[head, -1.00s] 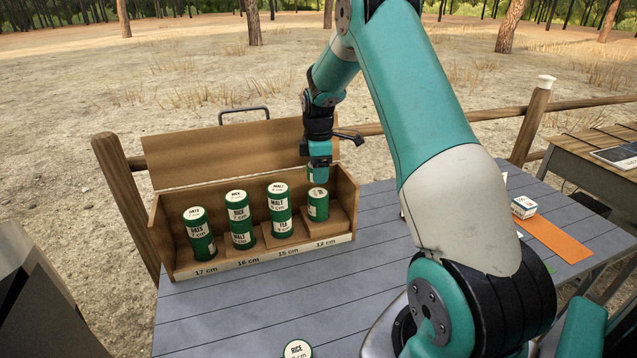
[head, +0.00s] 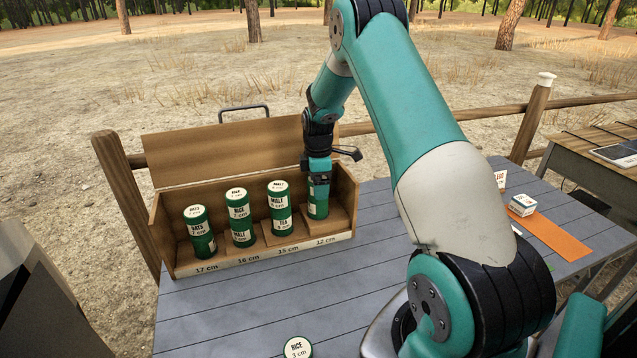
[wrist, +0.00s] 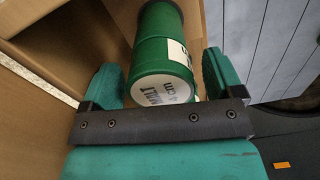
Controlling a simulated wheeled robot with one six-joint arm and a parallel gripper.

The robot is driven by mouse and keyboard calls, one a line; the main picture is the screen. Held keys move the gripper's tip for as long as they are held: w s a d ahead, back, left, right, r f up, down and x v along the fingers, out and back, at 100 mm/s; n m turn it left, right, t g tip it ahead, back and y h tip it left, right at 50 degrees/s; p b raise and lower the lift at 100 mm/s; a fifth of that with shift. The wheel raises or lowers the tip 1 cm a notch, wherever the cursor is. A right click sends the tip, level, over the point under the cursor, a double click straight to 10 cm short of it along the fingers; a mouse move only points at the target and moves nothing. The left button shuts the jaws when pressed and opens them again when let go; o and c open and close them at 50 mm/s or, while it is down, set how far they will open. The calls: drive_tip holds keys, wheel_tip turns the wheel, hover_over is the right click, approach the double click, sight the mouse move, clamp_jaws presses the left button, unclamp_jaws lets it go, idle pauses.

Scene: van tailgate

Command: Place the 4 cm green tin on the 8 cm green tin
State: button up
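The 4 cm green tin (wrist: 160,62), with a white lid marked in cm, stands in line on the 8 cm green tin (wrist: 158,20) in the wrist view. In the head view, the 8 cm green tin (head: 318,209) stands upright in the box's right compartment, marked 12 cm. My gripper (head: 318,178) is right above it, its fingers around the upper tin. In the wrist view, narrow gaps show between the tin and both fingers of my gripper (wrist: 163,75), so it looks slightly open.
The wooden box (head: 172,262) has compartments marked 17, 16, 15 and 12 cm. Stacked green tins (head: 241,218) fill the other compartments. A rice tin (head: 298,348) stands at the table's front. An orange strip (head: 560,238) with a small white box (head: 522,205) lies at right.

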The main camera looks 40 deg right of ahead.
wheel_tip(320, 180, up, 12)
drive_tip(key=b, duration=0.2)
drive_tip(key=s+a+r, duration=0.1)
drive_tip(key=a+r, duration=0.3)
drive_tip(key=a, duration=0.5)
drive_tip(key=s+a+r+m+t+y, duration=0.15)
drive_tip(key=s+a, duration=0.25)
drive_tip(key=a, duration=0.4)
drive_tip(key=s+a+r+g, duration=0.1)
drive_tip(key=s+a+r, duration=0.15)
drive_tip(key=a, duration=0.45)
drive_tip(key=s+a+m+y, duration=0.1)
drive_tip(key=s+a, duration=0.5)
drive_tip(key=s, duration=0.4)
drive_tip(key=s+a+m+y, duration=0.1)
drive_tip(key=s+a, duration=0.6)
drive_tip(key=s, duration=0.4)
drive_tip(key=shift+a+f+y, duration=0.3)
drive_tip(key=shift+f+y, duration=0.05)
